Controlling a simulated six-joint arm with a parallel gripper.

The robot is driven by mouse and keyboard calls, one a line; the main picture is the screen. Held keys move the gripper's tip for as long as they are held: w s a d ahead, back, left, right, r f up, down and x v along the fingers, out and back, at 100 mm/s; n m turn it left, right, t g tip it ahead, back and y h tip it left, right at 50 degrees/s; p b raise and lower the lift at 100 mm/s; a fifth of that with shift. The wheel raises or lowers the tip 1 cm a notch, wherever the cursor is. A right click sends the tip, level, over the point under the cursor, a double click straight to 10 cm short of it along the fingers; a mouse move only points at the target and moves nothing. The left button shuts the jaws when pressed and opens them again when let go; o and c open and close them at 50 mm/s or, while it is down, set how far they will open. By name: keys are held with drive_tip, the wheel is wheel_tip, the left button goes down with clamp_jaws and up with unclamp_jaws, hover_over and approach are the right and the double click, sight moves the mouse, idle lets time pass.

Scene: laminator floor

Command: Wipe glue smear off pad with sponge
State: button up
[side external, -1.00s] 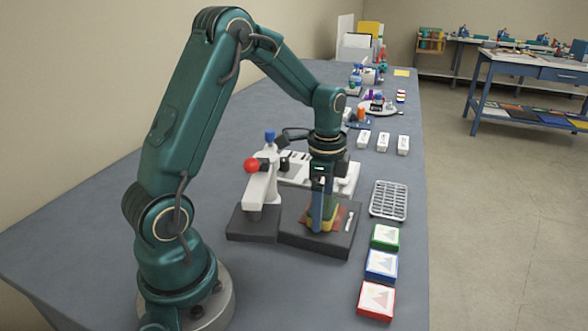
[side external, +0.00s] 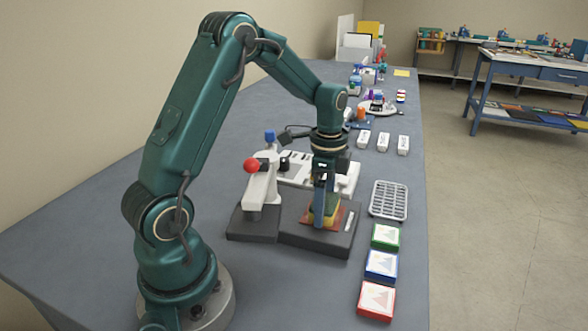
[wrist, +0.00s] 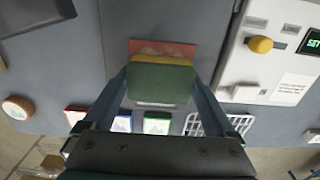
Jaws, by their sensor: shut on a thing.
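My gripper (side external: 323,206) is shut on a sponge (side external: 331,211) with a green layer and a yellow layer. The sponge also shows between the fingers in the wrist view (wrist: 160,82). It is low over a reddish-brown pad (side external: 311,224) on a dark base block; I cannot tell whether it presses on the pad. In the wrist view, the pad's far strip (wrist: 165,46) shows past the sponge with faint pale marks on it. I cannot tell whether these are glue. The sponge and fingers hide the rest of the pad.
A white lever press (side external: 262,190) with a red knob stands left of the pad. A white machine (side external: 345,181) is behind. A grey wire rack (side external: 389,200) and green, blue and red boxes (side external: 381,265) stand to the right.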

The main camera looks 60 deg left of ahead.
drive_tip(key=shift+s+d, duration=1.15)
drive_tip(key=shift+s+d+r, duration=0.1)
drive_tip(key=shift+s+d, duration=0.05)
drive_tip(key=shift+r, duration=3.95)
